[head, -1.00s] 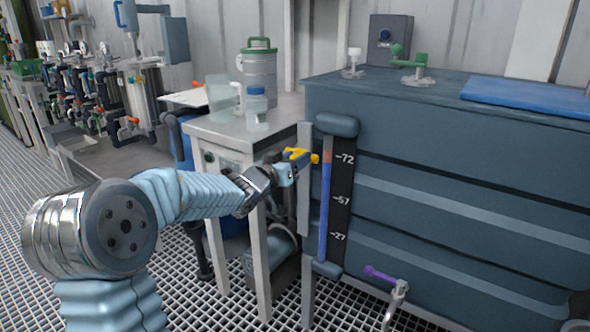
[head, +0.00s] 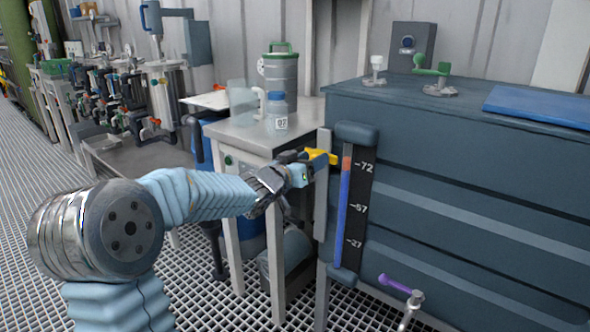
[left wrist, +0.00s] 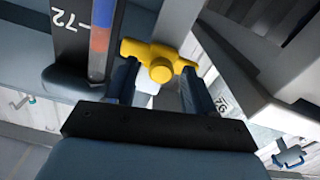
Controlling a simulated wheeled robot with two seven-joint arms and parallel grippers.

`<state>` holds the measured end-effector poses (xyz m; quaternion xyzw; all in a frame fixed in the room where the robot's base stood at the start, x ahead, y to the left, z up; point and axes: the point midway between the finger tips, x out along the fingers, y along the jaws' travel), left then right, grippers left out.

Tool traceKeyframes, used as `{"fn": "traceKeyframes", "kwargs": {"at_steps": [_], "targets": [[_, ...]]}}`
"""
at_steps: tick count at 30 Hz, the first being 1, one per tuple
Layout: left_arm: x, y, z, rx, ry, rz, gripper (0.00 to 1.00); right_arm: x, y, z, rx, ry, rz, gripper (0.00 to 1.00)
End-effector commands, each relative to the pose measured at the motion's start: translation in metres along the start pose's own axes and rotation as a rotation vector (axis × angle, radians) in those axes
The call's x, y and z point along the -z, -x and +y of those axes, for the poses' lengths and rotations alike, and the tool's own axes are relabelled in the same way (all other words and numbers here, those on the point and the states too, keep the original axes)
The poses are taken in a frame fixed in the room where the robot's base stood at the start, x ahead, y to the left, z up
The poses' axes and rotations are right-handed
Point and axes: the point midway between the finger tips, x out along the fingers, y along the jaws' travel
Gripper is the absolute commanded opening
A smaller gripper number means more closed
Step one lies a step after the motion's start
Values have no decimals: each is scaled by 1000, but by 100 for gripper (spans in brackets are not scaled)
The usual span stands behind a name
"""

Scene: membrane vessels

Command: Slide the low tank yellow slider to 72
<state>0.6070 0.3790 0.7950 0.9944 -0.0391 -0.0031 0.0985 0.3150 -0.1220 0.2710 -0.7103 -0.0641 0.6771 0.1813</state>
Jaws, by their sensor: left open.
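The yellow slider (head: 318,156) sits on a pale upright rail at the left edge of the blue-grey tank. The slider is close to the height of the 72 mark; exact alignment is hard to tell. My left gripper (head: 305,160) is at the slider. In the left wrist view the yellow slider (left wrist: 160,62) lies between the two open fingers (left wrist: 160,88). Contact is unclear. My right gripper is out of view.
The tank (head: 460,150) fills the right side. A purple-handled valve (head: 400,285) sticks out low on its front. A metal table (head: 262,135) with a grey canister (head: 281,78) and a bottle (head: 279,110) stands close behind my left arm. Grated floor is open at front left.

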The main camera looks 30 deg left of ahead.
Motion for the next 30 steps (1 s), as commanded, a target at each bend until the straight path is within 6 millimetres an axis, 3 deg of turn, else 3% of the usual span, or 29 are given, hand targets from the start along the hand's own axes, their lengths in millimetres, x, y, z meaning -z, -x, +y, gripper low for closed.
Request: {"fn": "traceKeyframes", "kwargs": {"at_steps": [9,15,20,30], "targets": [[1,78,0,2,1,5,54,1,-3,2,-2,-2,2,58],[2,111,0,0,0,5,54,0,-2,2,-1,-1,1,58],[1,121,0,-1,1,4,54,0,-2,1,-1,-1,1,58],[0,122,0,-1,1,3,54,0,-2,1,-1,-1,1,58]]}}
